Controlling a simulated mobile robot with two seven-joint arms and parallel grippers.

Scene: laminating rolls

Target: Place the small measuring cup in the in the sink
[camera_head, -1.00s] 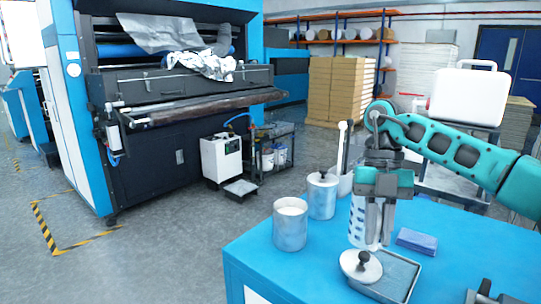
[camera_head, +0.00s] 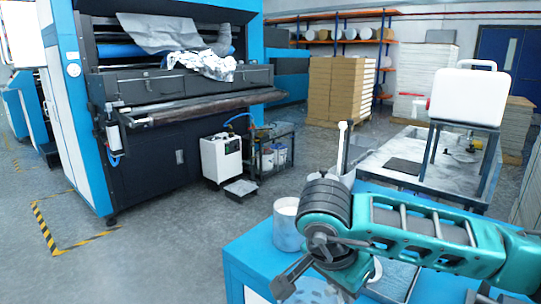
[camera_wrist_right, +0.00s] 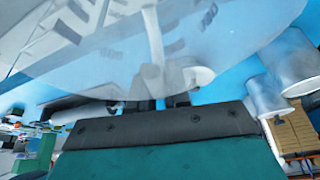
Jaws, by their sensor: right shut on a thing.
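The measuring cup (camera_wrist_right: 215,45) is translucent with printed graduations and fills the top of the right wrist view, tilted. My right gripper (camera_wrist_right: 165,95) is shut on it, seemingly by its handle. In the head view my right gripper (camera_head: 287,283) points down and left over the front of the blue table, with a pale part of the cup (camera_head: 318,291) showing under the wrist. The sink (camera_head: 372,164) seems to be the wet metal basin behind the table, below the white tank. My left gripper is not in view.
The blue table (camera_head: 245,258) holds an open metal container (camera_head: 287,226) close to my right wrist and a grey tray (camera_head: 398,280) partly behind my arm. A white tank (camera_head: 467,97) on a metal stand rises beside the basin. A tall pale stick (camera_head: 342,146) stands behind my arm.

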